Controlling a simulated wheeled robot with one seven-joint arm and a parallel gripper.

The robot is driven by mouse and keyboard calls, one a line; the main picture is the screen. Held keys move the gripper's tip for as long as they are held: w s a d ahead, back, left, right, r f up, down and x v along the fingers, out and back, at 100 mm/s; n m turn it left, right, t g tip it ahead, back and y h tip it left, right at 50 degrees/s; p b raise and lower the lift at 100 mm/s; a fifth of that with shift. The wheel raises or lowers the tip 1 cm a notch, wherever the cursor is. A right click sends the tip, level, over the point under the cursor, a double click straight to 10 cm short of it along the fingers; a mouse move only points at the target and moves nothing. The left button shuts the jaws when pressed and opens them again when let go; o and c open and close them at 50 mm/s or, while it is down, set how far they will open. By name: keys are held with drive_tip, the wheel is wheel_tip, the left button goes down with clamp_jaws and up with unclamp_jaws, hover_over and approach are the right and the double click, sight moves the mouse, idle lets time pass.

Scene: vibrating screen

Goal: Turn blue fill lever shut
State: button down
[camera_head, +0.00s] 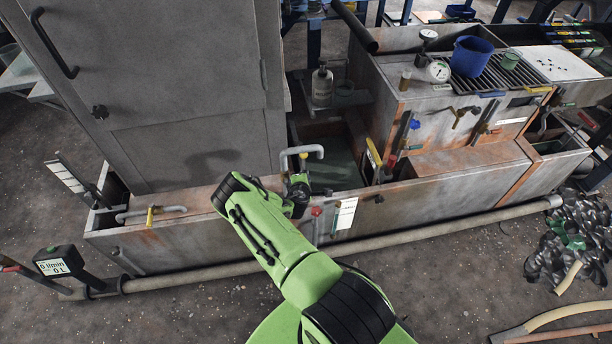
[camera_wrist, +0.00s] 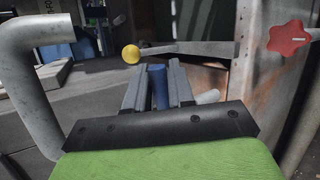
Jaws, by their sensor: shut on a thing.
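My gripper (camera_wrist: 157,80) is shut on a blue lever handle (camera_wrist: 157,88), which shows between its two grey fingers in the wrist view. In the head view my gripper (camera_head: 300,190) is at the front rim of the grey tank, below a bent grey pipe (camera_head: 302,151). My arm and gripper hide the blue lever there, so its angle cannot be told.
The bent pipe (camera_wrist: 38,90) stands left of my gripper in the wrist view. A lever with a yellow ball (camera_wrist: 131,54) lies just beyond the fingertips, and a red star knob (camera_wrist: 288,38) is to the right.

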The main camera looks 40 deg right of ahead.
drive_tip(key=shift+f+m+y, duration=0.3)
drive_tip(key=shift+f+y, duration=0.1)
drive_tip(key=shift+f, duration=0.05)
drive_tip(key=shift+a+t, duration=0.1)
drive_tip(key=shift+t, duration=0.2)
drive_tip(key=c, duration=1.3)
unclamp_jaws()
drive_tip(key=shift+c, duration=0.2)
drive_tip(key=shift+p, duration=0.3)
drive_tip(key=p+v, duration=0.3)
drive_tip(key=v, duration=1.2)
drive_tip(key=shift+s+r, duration=0.15)
drive_tip(key=shift+r, duration=0.15)
drive_tip(key=shift+a+r, duration=0.1)
drive_tip(key=shift+a, duration=0.05)
